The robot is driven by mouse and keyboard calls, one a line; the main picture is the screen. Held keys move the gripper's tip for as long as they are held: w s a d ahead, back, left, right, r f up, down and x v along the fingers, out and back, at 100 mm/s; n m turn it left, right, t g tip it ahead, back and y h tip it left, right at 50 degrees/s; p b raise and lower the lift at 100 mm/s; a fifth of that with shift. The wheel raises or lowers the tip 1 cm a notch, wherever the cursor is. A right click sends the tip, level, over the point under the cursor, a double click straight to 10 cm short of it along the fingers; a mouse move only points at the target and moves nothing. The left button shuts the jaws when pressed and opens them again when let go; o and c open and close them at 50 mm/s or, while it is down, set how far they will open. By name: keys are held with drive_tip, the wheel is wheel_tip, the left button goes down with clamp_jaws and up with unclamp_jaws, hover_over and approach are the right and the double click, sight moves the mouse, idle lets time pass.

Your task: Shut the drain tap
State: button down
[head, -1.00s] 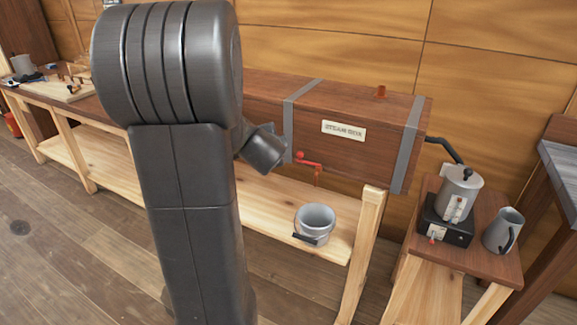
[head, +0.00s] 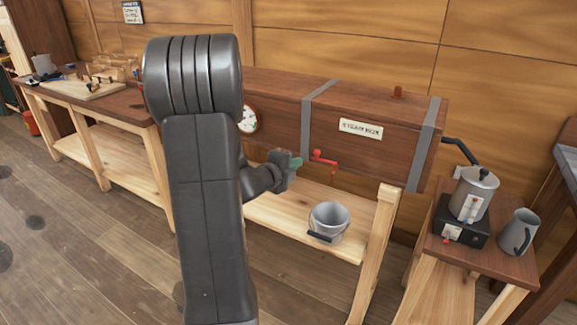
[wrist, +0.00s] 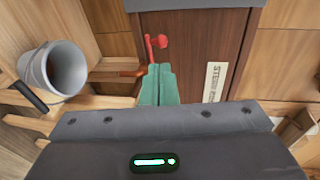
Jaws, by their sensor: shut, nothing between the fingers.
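The drain tap (head: 326,159) is on the front of the steam box (head: 370,150), low down. Its red lever lies roughly level, across the line of a short copper spout that points down. In the wrist view, the red tap (wrist: 158,42) is just beyond my fingertips, with the copper spout (wrist: 122,74) beside them. My gripper (head: 293,163) is shut and empty, its green fingers just left of the lever. In the wrist view, the closed fingers (wrist: 158,70) point at the lever; I cannot tell whether they touch it.
A grey bucket (head: 329,221) stands on the lower shelf (head: 280,215) below the tap. A pressure gauge (head: 248,120) shows partly behind my arm. To the right, a kettle (head: 473,195) and a jug (head: 518,232) stand on a small wooden table.

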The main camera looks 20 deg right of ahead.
sight(315, 152)
drive_tip(key=p+x, duration=0.1)
drive_tip(key=x, duration=0.7)
drive_tip(key=shift+w+d, duration=0.1)
drive_tip(key=shift+d, duration=0.05)
drive_tip(key=shift+w+d+r+b, duration=0.15)
drive_tip(key=shift+w+d+b, duration=0.2)
drive_tip(key=shift+w, duration=0.1)
drive_tip(key=shift+a, duration=0.1)
